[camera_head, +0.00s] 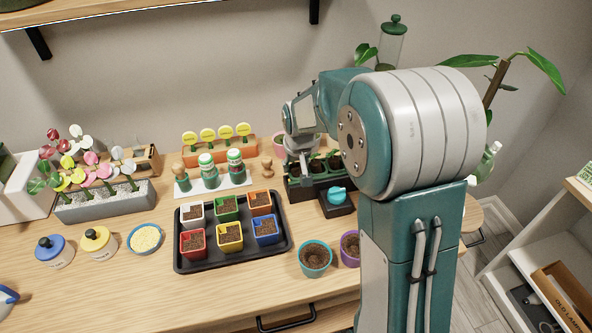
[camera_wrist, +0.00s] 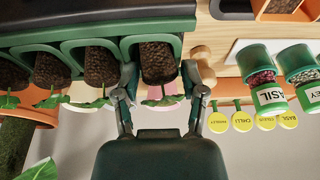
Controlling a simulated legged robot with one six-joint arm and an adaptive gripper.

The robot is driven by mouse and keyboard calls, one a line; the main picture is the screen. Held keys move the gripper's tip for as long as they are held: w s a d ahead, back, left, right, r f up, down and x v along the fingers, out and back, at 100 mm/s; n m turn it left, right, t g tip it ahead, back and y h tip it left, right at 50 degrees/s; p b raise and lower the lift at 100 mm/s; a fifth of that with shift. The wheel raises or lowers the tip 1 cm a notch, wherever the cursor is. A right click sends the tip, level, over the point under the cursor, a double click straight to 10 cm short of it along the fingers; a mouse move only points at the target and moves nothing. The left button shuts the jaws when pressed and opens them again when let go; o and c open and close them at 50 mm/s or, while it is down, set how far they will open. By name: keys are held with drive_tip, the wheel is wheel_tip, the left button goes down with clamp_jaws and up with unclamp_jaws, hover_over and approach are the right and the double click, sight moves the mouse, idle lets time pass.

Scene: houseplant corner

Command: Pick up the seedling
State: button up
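Seedlings with small green leaves and dark soil plugs stand in a row in a green-rimmed tray (camera_head: 293,193), at the back right of the table. In the wrist view, which shows the scene upside down, the end seedling's soil plug (camera_wrist: 158,62) sits in its tray cell. My gripper (camera_wrist: 158,80) is open, with one finger on each side of this seedling. I cannot tell whether the fingers touch it. In the head view my gripper (camera_head: 303,160) is at the left end of the row and hides the end seedling. Other seedlings (camera_head: 317,165) show to its right.
A black tray (camera_head: 183,266) with several coloured soil pots lies left of my arm. Labelled jars (camera_head: 207,168) and a wooden knob (camera_head: 267,168) stand left of my gripper. A turquoise pot (camera_head: 315,260) is near the front. Yellow tags (camera_head: 208,135) stand behind.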

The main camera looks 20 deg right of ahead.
sight(295, 163)
drive_tip(key=shift+c, duration=1.1)
drive_tip(key=shift+r, duration=0.45)
wheel_tip(295, 163, up, 2)
drive_tip(key=shift+r, duration=0.15)
drive_tip(key=s+r, duration=1)
drive_tip(key=s, duration=0.4)
drive_tip(key=shift+a, duration=0.15)
